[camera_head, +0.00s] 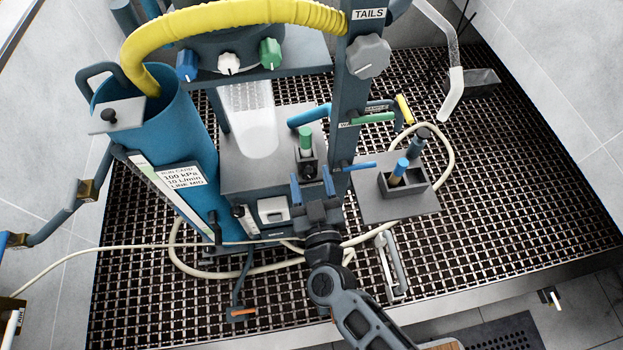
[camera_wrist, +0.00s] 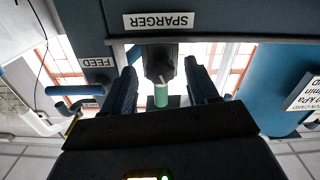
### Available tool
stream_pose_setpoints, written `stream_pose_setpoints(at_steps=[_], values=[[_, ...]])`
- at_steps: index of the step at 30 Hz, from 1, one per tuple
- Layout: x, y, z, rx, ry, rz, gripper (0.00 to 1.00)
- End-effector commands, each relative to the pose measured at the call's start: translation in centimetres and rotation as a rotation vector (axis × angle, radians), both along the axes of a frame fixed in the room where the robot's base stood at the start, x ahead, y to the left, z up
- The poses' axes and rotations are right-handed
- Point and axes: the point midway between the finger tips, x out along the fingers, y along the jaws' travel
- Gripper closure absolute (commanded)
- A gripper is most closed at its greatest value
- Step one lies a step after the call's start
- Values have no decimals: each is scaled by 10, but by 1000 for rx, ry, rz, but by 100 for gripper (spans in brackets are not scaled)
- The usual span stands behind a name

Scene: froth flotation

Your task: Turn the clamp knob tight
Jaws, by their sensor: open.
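A grey lobed knob (camera_head: 367,56), which looks like the clamp knob, sits on the upright blue-grey column (camera_head: 350,100) below the TAILS label. My gripper (camera_head: 311,186) is well below it, low in front of the machine. Its two blue fingers stand apart with nothing held. In the wrist view my gripper (camera_wrist: 161,76) is open, and a green-ended part (camera_wrist: 161,95) on a dark block shows between the fingers, apart from them. The green part also shows in the head view (camera_head: 305,138). The lobed knob is not seen in the wrist view.
A blue tank (camera_head: 170,125) stands left, with a yellow hose (camera_head: 230,15) arching over. A side plate (camera_head: 425,203) with a holder is right of the column. Thin blue and green handles (camera_head: 372,117) stick out nearby. Pale tubing crosses the grating, which has free room at right.

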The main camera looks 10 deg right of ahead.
Motion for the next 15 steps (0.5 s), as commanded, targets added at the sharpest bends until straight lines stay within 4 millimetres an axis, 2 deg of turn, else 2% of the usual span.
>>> stream_pose_setpoints(at_steps=[5, 15], values=[[0, 0, 0, 0, 0, 0, 43], [0, 0, 0, 0, 0, 0, 76]])
